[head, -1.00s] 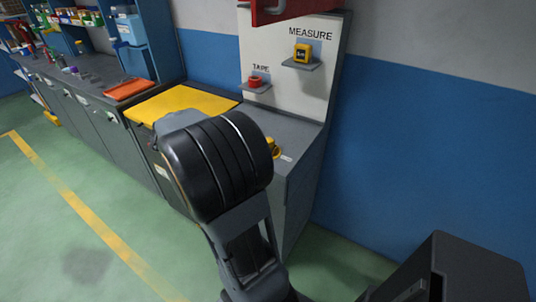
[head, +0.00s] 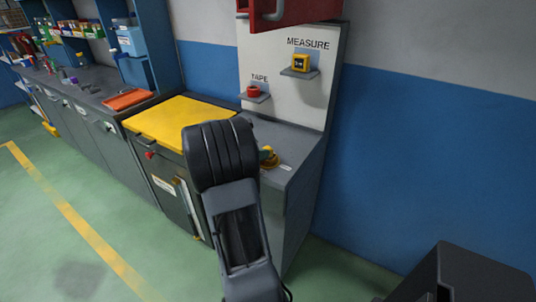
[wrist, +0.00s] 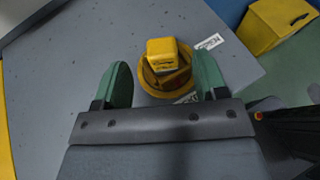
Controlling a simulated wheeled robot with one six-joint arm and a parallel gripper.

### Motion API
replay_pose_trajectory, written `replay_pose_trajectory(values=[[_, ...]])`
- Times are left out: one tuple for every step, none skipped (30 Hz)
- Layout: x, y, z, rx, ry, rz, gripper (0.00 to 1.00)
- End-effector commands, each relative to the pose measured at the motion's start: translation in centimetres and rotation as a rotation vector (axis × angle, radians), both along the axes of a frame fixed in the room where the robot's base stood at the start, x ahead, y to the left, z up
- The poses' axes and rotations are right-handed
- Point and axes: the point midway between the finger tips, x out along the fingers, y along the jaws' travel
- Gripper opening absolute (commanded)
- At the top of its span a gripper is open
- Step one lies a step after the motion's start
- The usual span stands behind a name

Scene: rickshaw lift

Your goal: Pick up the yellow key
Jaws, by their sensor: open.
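The yellow key (wrist: 162,48) stands on a round yellow-brown base (wrist: 165,78) on the grey counter, in the wrist view. My gripper (wrist: 165,82) is open, with one green finger on each side of the base. The fingers look apart from the key, and nothing is held. In the head view the yellow key and base (head: 268,157) show on the counter just right of my arm. My arm hides the gripper there.
A yellow panel (head: 180,118) lies on the counter left of my arm. A tape shelf (head: 256,97) and a measure shelf (head: 299,72) are on the white board behind. A red cabinet door (head: 290,12) hangs above. An orange tray (head: 127,99) lies farther left.

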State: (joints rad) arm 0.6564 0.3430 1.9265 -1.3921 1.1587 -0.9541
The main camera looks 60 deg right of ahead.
Motion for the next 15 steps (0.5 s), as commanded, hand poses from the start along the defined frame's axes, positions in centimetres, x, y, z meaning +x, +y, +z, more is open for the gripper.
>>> replay_pose_trajectory(values=[[-0.5, -0.6, -0.3, 0.002, 0.001, -0.005, 0.66], [-0.7, -1.0, -0.4, 0.001, 0.002, -0.005, 0.66], [-0.9, -1.4, -0.6, 0.0, 0.001, -0.005, 0.66], [-1.1, -1.8, -0.7, 0.001, 0.0, -0.005, 0.66], [-1.3, -2.1, -0.9, 0.001, 0.0, -0.005, 0.66], [-1.4, -2.5, -1.1, 0.0, 0.001, -0.004, 0.66], [-1.6, -2.8, -1.2, 0.0, 0.001, -0.004, 0.66], [-1.7, -3.0, -1.3, 0.0, 0.0, -0.003, 0.66], [-1.8, -3.2, -1.4, 0.001, -0.001, -0.002, 0.66], [-1.8, -3.4, -1.5, 0.001, -0.001, -0.002, 0.66], [-1.9, -3.5, -1.6, 0.001, -0.001, -0.002, 0.66], [-1.9, -3.6, -1.6, 0.001, -0.001, -0.002, 0.66], [-1.9, -3.6, -1.6, 0.001, -0.001, -0.002, 0.66], [-1.9, -3.6, -1.6, 0.001, -0.001, -0.001, 0.66], [-1.9, -3.6, -1.6, 0.0, 0.0, -0.001, 0.66]])
